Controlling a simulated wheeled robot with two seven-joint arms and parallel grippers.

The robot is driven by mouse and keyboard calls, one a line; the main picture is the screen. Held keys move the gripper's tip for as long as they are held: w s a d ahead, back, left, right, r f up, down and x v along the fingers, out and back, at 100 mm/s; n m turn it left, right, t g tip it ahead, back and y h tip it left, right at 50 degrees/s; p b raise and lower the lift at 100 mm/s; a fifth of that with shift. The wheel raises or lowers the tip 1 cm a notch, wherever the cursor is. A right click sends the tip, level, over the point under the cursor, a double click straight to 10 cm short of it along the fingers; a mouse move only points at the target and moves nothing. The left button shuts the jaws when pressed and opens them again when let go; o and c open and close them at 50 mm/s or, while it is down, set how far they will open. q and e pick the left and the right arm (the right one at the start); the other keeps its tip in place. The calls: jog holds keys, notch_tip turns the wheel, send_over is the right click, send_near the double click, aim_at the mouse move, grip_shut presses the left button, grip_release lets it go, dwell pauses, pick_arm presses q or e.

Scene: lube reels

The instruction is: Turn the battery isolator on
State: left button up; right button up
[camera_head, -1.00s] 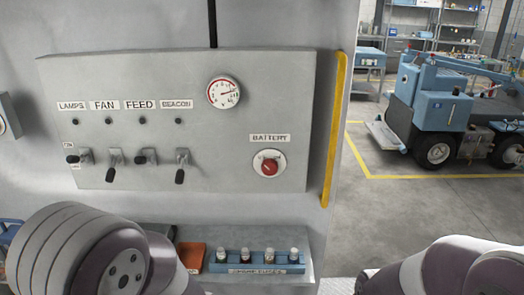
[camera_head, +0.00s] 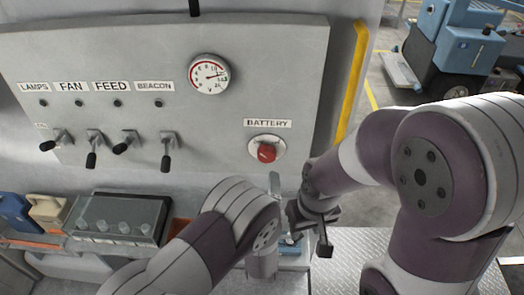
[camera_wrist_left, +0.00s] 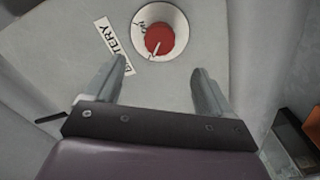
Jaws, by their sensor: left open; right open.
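The battery isolator (camera_head: 267,152) is a red round knob on a white dial below the BATTERY label, at the right of the grey panel. In the left wrist view the knob (camera_wrist_left: 160,40) has a white pointer line, and small lettering stands on the dial beside it. My left gripper (camera_wrist_left: 161,68) is open and empty, with the knob beyond and between its fingertips, apparently not touched. In the head view one finger of my left gripper (camera_head: 274,186) shows just below the knob; the rest is partly hidden. My right gripper (camera_head: 312,232) is open and empty, lower right of the knob.
Several toggle switches (camera_head: 124,143) and a round gauge (camera_head: 209,73) are on the panel. A clear-lidded box (camera_head: 118,218) and jugs (camera_head: 48,212) stand on the ledge below. A yellow rail (camera_head: 351,82) edges the panel's right. My two arms are close together.

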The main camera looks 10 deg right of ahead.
aim_at(267, 158)
pick_arm(q)
jog(key=x, duration=0.4)
jog(key=b+x, duration=0.1)
jog(key=x, duration=0.6)
jog(key=shift+w+d+f, duration=0.2)
jog(key=shift+w+f, duration=0.1)
jog(key=shift+s+r, duration=0.25)
jog(key=shift+r, duration=0.15)
jog(key=shift+w+f, duration=0.1)
jog(key=shift+w+d+f, duration=0.1)
jog(key=shift+w, duration=0.1)
jog(key=c, duration=0.9)
jog(key=shift+c, duration=0.7)
pick_arm(e)
jog(key=shift+d+f, duration=0.1)
jog(key=shift+f, duration=0.65)
